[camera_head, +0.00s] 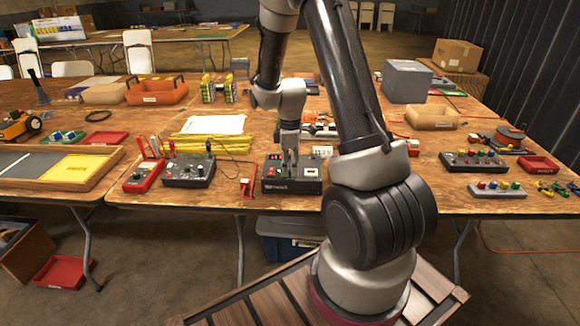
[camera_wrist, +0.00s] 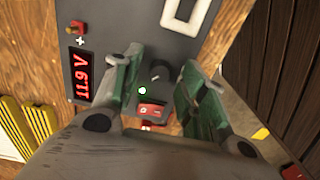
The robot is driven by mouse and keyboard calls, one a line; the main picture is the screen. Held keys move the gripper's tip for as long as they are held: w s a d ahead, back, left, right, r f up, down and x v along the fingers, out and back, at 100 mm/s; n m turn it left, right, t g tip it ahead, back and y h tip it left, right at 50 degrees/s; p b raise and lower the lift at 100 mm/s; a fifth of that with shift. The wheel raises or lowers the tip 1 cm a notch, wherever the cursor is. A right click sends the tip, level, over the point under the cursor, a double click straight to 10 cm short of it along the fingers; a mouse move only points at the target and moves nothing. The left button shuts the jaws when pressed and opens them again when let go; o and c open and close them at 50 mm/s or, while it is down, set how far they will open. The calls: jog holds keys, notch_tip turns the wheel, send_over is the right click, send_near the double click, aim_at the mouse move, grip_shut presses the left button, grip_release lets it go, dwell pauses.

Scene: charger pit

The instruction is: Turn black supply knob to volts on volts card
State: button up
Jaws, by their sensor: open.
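The black supply (camera_head: 292,186) stands near the table's front edge. Its red display (camera_wrist: 82,76) reads 11.9 V in the wrist view. The black knob (camera_wrist: 160,72) sits on the panel, beside a red rocker switch (camera_wrist: 151,109). My gripper (camera_wrist: 165,75) is open over the panel, one finger on each side of the knob. I cannot tell whether the fingers touch it. In the head view, my gripper (camera_head: 290,160) points down at the supply. A small white card (camera_head: 323,151) with marks stands just behind the supply; its text is too small to read.
A grey box with knobs (camera_head: 189,170) and a red meter (camera_head: 144,177) stand left of the supply. A small red block (camera_head: 247,187) is close to its left side. A red terminal (camera_wrist: 76,27) rises from the panel. Bare table lies to its front right.

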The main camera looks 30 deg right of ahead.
jog(key=shift+f, duration=0.3)
jog(key=shift+c, duration=0.2)
grip_shut()
